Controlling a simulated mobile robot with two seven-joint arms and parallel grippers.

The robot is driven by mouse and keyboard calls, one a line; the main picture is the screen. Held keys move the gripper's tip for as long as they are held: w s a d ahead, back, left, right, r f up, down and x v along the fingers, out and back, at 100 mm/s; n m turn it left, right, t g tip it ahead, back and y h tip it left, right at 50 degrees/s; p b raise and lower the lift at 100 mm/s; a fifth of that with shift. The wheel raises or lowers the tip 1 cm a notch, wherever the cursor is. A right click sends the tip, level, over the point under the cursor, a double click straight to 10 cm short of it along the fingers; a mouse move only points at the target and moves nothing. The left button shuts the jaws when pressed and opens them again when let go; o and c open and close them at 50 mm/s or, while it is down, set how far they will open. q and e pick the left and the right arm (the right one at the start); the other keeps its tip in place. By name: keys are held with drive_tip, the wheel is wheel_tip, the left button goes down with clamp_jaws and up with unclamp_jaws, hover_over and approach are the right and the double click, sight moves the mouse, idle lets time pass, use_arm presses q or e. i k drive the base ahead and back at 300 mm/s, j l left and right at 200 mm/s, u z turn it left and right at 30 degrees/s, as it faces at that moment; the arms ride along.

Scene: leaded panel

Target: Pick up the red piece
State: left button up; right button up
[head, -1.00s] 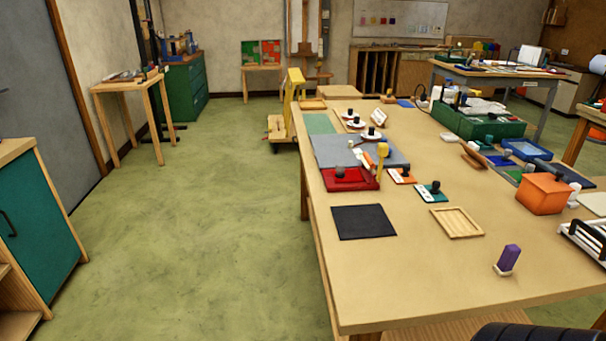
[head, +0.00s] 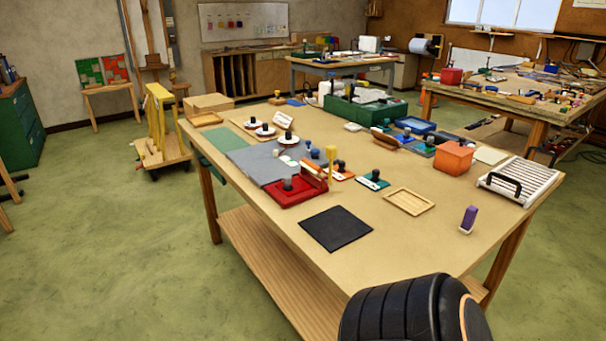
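A red piece (head: 284,196), a flat red plate with a dark knob, lies on the wooden worktable (head: 400,246) near its left edge. It sits at the front of a grey board (head: 257,169). A yellow upright piece (head: 331,160) and an orange-red part (head: 314,176) stand at its far right side. A black arm part of mine shows at the bottom edge, but neither gripper is in view.
A black mat (head: 336,229) lies in front of the red piece. An empty wooden tray (head: 409,201), a teal knobbed piece (head: 372,181), an orange box (head: 453,158) and a purple block (head: 468,218) are to the right. Green floor (head: 130,255) is open at left.

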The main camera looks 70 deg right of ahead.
sight(289, 187)
drive_tip(key=i+l+z, duration=0.1)
drive_tip(key=i+z, duration=0.15)
drive_tip(key=z, duration=0.25)
drive_tip(key=i+z, duration=0.25)
drive_tip(key=z, duration=0.2)
drive_tip(key=i+j+z, duration=0.15)
drive_tip(key=z, duration=0.35)
drive_tip(key=i+j+z, duration=0.25)
drive_tip(key=z, duration=0.25)
drive_tip(key=i+j+z, duration=0.25)
drive_tip(key=z, duration=0.2)
drive_tip(key=i+j+z, duration=0.1)
drive_tip(key=j+z, duration=0.4)
drive_tip(key=i+j+z, duration=0.1)
drive_tip(key=j+z, duration=0.15)
drive_tip(key=z, duration=0.25)
